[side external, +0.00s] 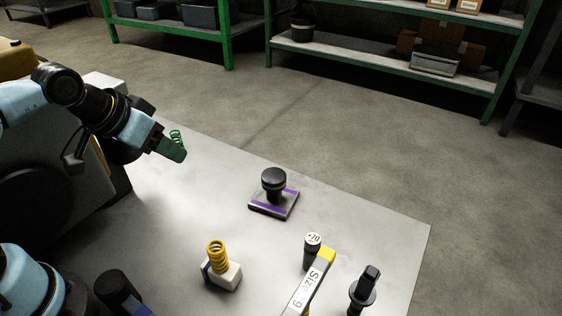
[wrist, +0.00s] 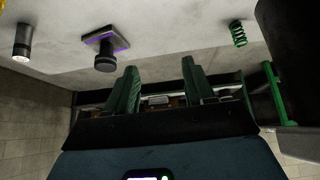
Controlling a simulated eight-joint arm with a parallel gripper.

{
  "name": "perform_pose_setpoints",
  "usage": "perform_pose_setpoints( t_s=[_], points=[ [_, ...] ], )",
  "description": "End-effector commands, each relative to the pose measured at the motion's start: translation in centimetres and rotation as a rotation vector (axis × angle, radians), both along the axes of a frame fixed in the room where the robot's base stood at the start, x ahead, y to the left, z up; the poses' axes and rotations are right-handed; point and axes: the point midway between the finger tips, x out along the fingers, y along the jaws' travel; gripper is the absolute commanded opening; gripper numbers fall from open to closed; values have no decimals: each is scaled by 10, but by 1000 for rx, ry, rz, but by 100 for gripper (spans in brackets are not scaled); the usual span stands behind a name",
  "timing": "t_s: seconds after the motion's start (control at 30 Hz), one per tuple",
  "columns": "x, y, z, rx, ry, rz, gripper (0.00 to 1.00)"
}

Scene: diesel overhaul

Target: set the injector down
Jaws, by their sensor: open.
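My gripper (side external: 172,150), with green fingers, is above the left part of the grey table. In the wrist view my gripper (wrist: 160,70) is open, with nothing between its fingers. A black round-topped part (side external: 273,182) stands upright on a plate with purple edges (side external: 264,212), well right of my gripper and apart from it. The wrist view shows this black part (wrist: 105,63) and its plate (wrist: 100,38) too. A black flanged part (side external: 363,290) stands at the table's front right. I cannot tell for sure which part is the injector.
A green spring (side external: 177,136) shows beside my fingers. A yellow spring (side external: 217,255) stands on a white block (side external: 222,276). A dark cylinder (side external: 312,250) stands by a labelled "Size" bar (side external: 308,284). Bare table (side external: 340,215) lies right of the purple-edged plate.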

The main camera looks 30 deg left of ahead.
Motion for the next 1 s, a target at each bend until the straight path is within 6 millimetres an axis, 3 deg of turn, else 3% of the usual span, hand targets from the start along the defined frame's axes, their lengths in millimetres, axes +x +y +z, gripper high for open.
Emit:
perform_pose_setpoints(
  t_s=[0.2, 0.5, 0.73, 0.9, 1.0],
  points=[
    [31, -61, 35, -59, 121, -52, 53],
    [55, -169, 64, -84, 308, -93, 53],
    [48, -262, 68, -52, 440, -109, 53],
    [27, -326, 63, -5, 521, -112, 53],
    [13, -354, 57, 24, 553, -111, 53]
  ],
)
